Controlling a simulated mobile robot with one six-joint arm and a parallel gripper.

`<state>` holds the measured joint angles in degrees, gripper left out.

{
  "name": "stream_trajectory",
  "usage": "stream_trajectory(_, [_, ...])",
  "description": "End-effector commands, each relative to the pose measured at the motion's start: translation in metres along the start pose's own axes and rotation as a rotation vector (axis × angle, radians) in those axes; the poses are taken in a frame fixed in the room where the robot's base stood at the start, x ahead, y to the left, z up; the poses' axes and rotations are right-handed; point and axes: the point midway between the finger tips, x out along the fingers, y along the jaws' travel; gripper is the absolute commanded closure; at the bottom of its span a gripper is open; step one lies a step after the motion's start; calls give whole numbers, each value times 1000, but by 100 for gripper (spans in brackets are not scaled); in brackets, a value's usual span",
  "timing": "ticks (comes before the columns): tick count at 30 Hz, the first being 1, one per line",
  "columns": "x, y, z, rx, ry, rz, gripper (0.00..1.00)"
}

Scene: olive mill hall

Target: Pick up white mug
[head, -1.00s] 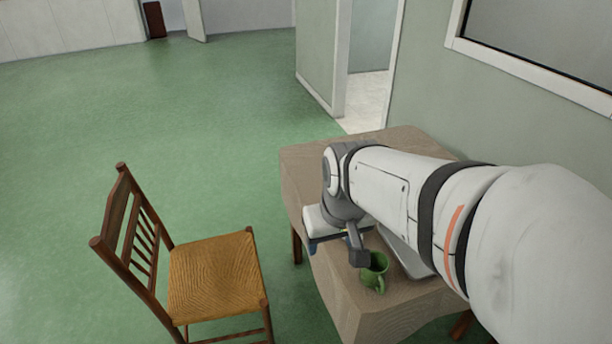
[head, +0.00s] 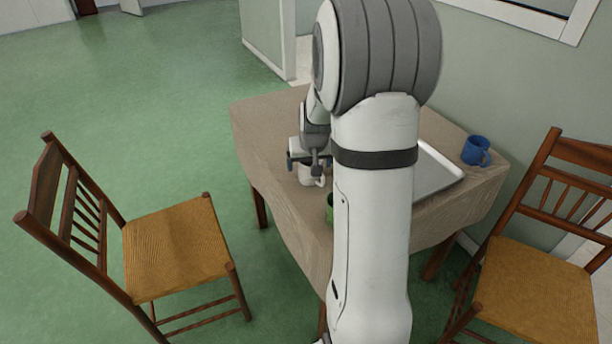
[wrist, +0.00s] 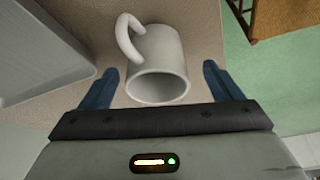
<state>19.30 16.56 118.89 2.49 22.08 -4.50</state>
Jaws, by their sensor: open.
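The white mug (wrist: 158,68) stands on the table in the wrist view, its handle toward the upper left and its open rim facing the camera. My gripper (wrist: 157,85) is open, with one blue finger on either side of the mug near its rim. I cannot tell whether either finger touches it. In the head view the white mug (head: 311,174) shows only partly, just below my gripper (head: 303,163); my arm hides much of the area.
The table (head: 270,130) also holds a green mug (head: 329,208), partly behind my arm, a pale tray (head: 437,170) and a blue mug (head: 476,151). Wooden chairs stand at the left (head: 175,250) and right (head: 535,290). Green floor lies open at the left.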

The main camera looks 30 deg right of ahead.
Motion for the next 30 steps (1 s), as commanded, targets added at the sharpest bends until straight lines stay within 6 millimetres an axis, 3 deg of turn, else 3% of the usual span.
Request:
stream_trajectory(9, [43, 5, -2, 0, -2, 1, 14])
stream_trajectory(18, [46, 5, -2, 0, 1, 1, 15])
stream_trajectory(30, [46, 5, -2, 1, 0, 1, 48])
